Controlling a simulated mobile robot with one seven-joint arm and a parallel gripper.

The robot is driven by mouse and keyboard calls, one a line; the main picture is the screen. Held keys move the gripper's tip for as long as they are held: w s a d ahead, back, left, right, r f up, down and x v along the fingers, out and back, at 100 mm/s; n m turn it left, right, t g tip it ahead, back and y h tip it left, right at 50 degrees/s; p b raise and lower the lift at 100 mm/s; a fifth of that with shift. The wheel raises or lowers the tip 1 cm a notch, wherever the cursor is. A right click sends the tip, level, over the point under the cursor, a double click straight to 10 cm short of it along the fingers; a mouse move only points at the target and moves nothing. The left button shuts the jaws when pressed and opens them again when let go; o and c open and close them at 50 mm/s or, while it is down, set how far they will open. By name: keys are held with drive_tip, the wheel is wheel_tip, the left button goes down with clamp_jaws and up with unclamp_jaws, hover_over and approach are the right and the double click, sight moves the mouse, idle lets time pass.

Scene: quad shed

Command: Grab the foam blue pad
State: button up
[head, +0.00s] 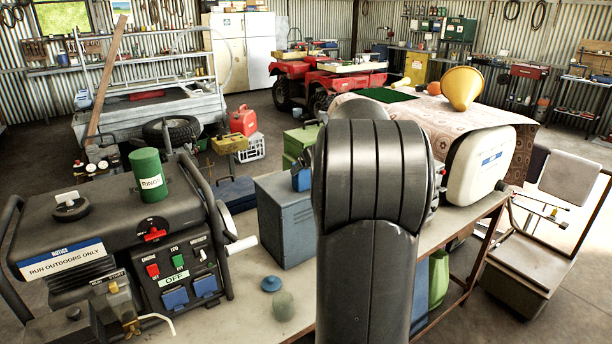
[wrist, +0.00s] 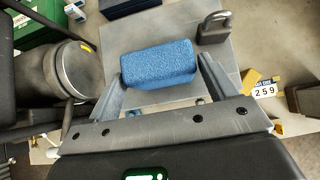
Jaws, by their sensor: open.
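The foam blue pad (wrist: 158,65) is a textured blue block lying on a flat grey surface (wrist: 150,99) in the wrist view. My gripper (wrist: 160,72) is open, with one finger on each side of the pad. I cannot tell whether either finger touches it. In the head view a small blue patch (head: 301,179) shows on top of a blue-grey metal cabinet (head: 285,222), partly behind my arm, and looks like the pad. My gripper is hidden behind my arm there.
A grey padlock (wrist: 214,29) stands close to the pad's right end. A dark round drum (wrist: 72,70) is at the left. In the head view a generator (head: 110,235) with a green can (head: 148,176) stands left of the cabinet, and a white tank (head: 480,165) is at the right.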

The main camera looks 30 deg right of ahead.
sight(304, 171)
drive_tip(key=x, duration=0.4)
drive_tip(key=shift+w+f, duration=0.25)
drive_tip(key=shift+w, duration=0.1)
drive_tip(key=c, duration=0.6)
